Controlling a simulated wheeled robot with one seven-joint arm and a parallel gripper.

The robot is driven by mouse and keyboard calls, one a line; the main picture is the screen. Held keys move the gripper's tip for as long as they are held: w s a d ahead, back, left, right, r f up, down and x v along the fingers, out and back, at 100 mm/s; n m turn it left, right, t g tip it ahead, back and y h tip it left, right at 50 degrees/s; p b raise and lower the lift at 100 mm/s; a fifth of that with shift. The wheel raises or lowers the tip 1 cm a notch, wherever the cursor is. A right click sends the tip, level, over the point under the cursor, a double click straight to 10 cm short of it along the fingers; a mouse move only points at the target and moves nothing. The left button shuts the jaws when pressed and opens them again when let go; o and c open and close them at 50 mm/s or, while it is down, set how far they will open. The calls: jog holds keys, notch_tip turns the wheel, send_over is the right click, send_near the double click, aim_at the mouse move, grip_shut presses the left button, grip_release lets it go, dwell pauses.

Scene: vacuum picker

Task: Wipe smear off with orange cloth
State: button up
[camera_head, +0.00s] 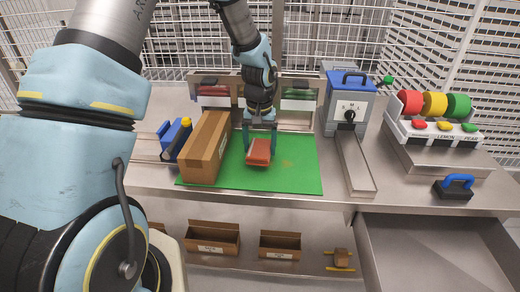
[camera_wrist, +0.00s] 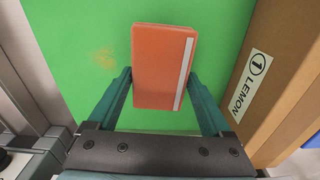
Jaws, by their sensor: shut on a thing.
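My gripper (camera_head: 261,143) is shut on the orange cloth (camera_head: 258,152), a folded block with a pale stripe along one edge. In the wrist view the cloth (camera_wrist: 160,70) sits between my two teal fingers (camera_wrist: 166,90). The cloth is over the green mat (camera_head: 225,178); I cannot tell whether it touches the mat. A faint brownish-yellow smear (camera_wrist: 104,58) is on the mat, beside the cloth and apart from it in the wrist view. In the head view the smear (camera_head: 288,163) lies just right of the cloth.
A cardboard box (camera_head: 206,148) labelled LEMON stands on the mat's left side. A blue and grey machine with a chute (camera_head: 354,165) stands right of the mat. A rack with red, yellow and green discs (camera_head: 432,103) and a blue-handled block (camera_head: 455,187) are farther right. The mat's right part is clear.

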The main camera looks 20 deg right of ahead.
aim_at(259, 145)
jog(key=shift+r+p, duration=1.75)
jog(key=shift+r, duration=0.9)
jog(key=shift+w+f, duration=0.1)
